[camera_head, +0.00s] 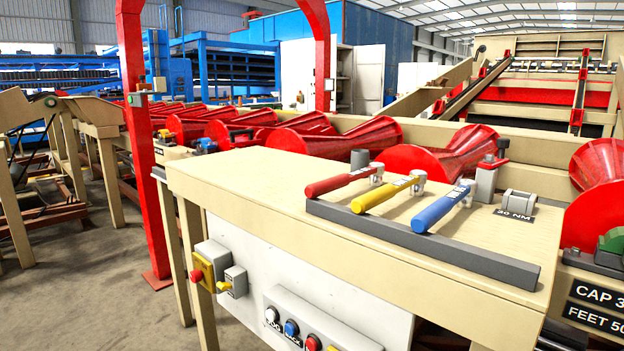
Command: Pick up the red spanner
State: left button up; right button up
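A red-handled spanner (341,182) lies on the beige table (240,174), the leftmost of three similar tools. Its handle end rests over a dark grey bar (420,243) along the table's front, and its metal head points to the back right. Beside it lie a yellow-handled spanner (384,194) and, to the right of that, a blue-handled spanner (441,207). The three lie apart, roughly parallel. Neither of my grippers shows in the head view.
Red rollers (440,151) stand close behind the table. A red post (146,150) rises at its left. Switch boxes (211,267) hang below the front edge. The table's left part is bare.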

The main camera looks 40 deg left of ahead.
aim_at(376, 170)
jog(key=u, duration=0.9)
